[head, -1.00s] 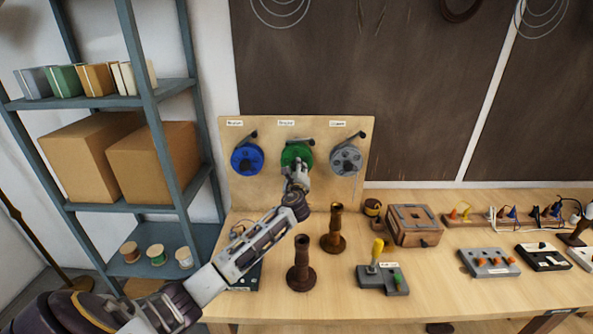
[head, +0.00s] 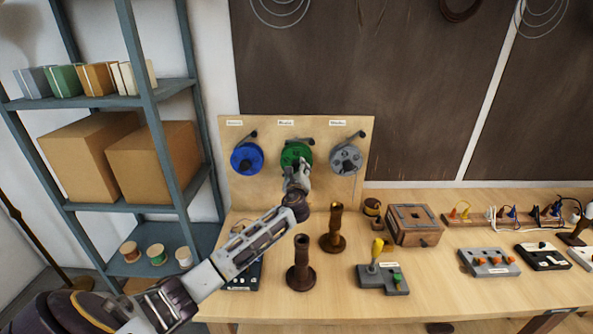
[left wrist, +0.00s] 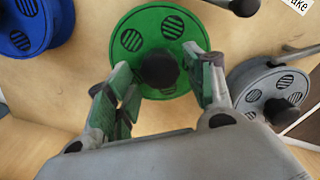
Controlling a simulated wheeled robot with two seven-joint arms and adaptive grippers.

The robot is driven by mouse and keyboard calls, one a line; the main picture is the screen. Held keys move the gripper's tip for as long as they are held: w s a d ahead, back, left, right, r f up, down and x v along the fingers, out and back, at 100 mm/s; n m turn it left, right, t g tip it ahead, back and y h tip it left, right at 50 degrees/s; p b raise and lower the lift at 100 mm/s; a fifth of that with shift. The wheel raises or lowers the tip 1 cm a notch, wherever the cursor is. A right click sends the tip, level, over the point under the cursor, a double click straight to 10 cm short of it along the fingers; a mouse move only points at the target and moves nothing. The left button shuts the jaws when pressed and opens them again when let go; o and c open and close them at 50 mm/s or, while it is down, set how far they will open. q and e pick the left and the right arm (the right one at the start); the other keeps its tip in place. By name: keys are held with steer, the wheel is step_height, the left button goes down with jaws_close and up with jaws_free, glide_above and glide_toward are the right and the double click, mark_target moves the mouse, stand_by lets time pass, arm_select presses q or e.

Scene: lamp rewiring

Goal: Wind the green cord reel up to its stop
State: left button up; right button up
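The green cord reel (head: 296,153) is mounted in the middle of an upright wooden board, between a blue and a grey reel. In the left wrist view the green reel (left wrist: 128,40) faces me, with a dark round knob (left wrist: 160,69) on its face. My left gripper (head: 297,166) is in front of the lower part of the green reel. In the left wrist view its two fingers (left wrist: 168,88) are spread apart, one to each side of the knob, with visible gaps. They do not appear to grip it. My right gripper is not in view.
The blue reel (head: 246,158) and grey reel (head: 345,158) sit close on either side. Two brown posts (head: 300,265) (head: 333,232) stand on the bench below, near my left forearm. A switch box (head: 382,280) with a yellow lever stands to their right.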

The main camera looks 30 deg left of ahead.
arm_select(q)
steer(key=shift+r, duration=0.15)
steer(key=v, duration=1.2)
stand_by(0.6)
stand_by(0.6)
